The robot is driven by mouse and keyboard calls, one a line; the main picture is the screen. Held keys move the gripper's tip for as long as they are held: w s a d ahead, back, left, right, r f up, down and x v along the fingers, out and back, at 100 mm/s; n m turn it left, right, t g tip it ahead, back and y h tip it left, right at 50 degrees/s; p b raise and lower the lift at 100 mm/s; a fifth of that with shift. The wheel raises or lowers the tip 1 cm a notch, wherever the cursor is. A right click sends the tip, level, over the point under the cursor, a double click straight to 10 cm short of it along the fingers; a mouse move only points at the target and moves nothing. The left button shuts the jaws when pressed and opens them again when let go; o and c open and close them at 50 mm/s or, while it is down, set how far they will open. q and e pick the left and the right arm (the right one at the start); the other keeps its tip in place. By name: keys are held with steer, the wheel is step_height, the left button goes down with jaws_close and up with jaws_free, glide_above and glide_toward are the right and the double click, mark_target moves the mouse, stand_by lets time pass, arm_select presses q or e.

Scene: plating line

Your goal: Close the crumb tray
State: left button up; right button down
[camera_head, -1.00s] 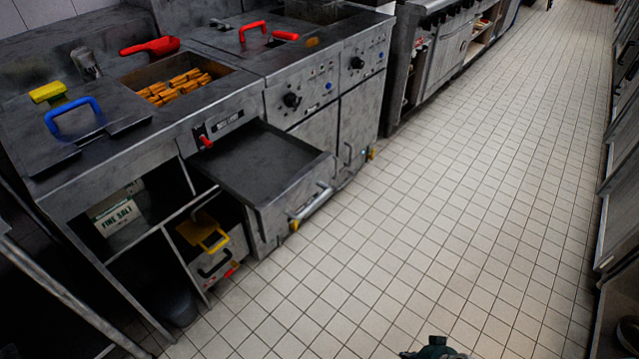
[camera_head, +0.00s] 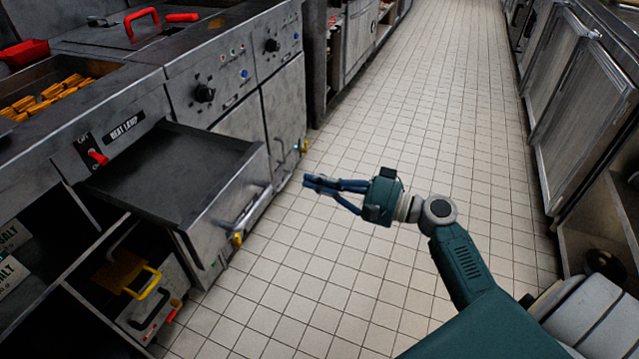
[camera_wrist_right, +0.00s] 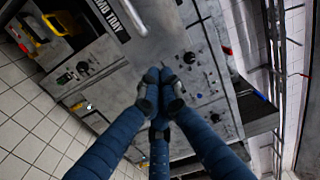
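The pulled-out tray (camera_head: 165,165) is a dark flat drawer with a grey metal front (camera_head: 222,215) and a bar handle (camera_head: 250,208). It sticks out from the counter at the left of the head view. My right gripper (camera_head: 312,183) is over the floor to the right of that front, apart from it in the picture. Its blue fingers are closed together and hold nothing. In the right wrist view the fingertips (camera_wrist_right: 160,78) meet below a metal front (camera_wrist_right: 165,38) with a handle (camera_wrist_right: 136,15) and a label, partly cut off, ending in "TRAY". My left gripper is out of view.
A grey box with a yellow handle (camera_head: 145,285) stands in the open shelf below the tray. Control panels with knobs (camera_head: 205,93) lie beyond it. The tiled aisle (camera_head: 420,120) is clear, with cabinets (camera_head: 580,95) along the right.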

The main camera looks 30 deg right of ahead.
mark_target(266, 168)
steer(key=x, duration=0.9)
steer(key=shift+w+a+f, duration=0.1)
steer(key=shift+w+a, duration=0.1)
steer(key=shift+w, duration=0.05)
